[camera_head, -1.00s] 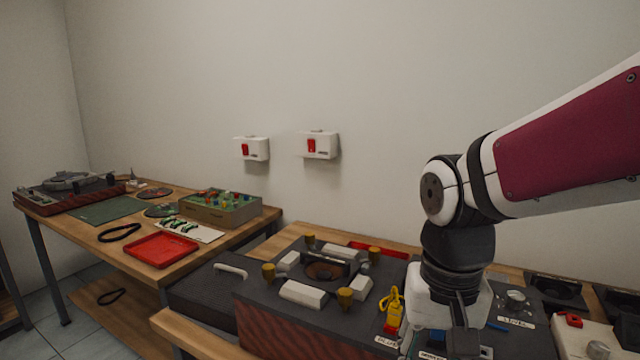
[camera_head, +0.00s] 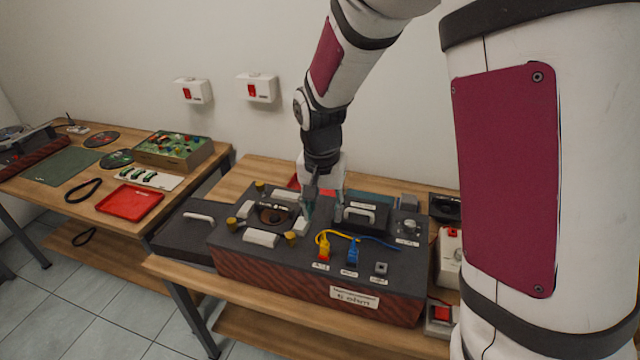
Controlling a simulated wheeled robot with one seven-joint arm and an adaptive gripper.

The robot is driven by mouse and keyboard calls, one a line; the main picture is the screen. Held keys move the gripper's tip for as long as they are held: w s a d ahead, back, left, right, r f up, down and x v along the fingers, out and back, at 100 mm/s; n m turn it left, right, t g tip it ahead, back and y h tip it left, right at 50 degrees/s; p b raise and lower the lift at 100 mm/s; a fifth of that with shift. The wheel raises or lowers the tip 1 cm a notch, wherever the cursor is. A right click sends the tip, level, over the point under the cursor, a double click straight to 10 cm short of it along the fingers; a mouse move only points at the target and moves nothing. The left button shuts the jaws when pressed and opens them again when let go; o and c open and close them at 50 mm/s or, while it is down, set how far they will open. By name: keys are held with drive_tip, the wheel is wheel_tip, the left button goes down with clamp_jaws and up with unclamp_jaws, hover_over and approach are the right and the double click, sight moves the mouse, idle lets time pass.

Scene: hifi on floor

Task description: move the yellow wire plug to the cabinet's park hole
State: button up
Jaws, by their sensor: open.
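The cabinet (camera_head: 236,262) is a dark box with a reddish ribbed front, lying on the wooden bench.
A round speaker opening (camera_head: 272,215) with white blocks and brass-coloured posts is left of my gripper. A black handled part (camera_head: 360,216) and a grey knob (camera_head: 408,228) are to its right. A red tray (camera_head: 130,203) lies on the left bench. My arm hides the right side.

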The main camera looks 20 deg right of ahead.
sight(325, 243)
drive_tip(key=shift+s+r+p, duration=0.25)
drive_tip(key=shift+r+p, duration=0.15)
drive_tip(key=shift+p, duration=0.25)
drive_tip(key=f, duration=0.4)
drive_tip(key=w+f+p, duration=0.1)
drive_tip(key=f, duration=0.4)
drive_tip(key=d+f, duration=0.1)
drive_tip(key=f, duration=0.4)
drive_tip(key=shift+w, duration=0.35)
clamp_jaws()
drive_tip(key=c, duration=0.6)
unclamp_jaws()
clamp_jaws()
drive_tip(key=shift+r+p, duration=0.4)
drive_tip(key=shift+r, duration=0.3)
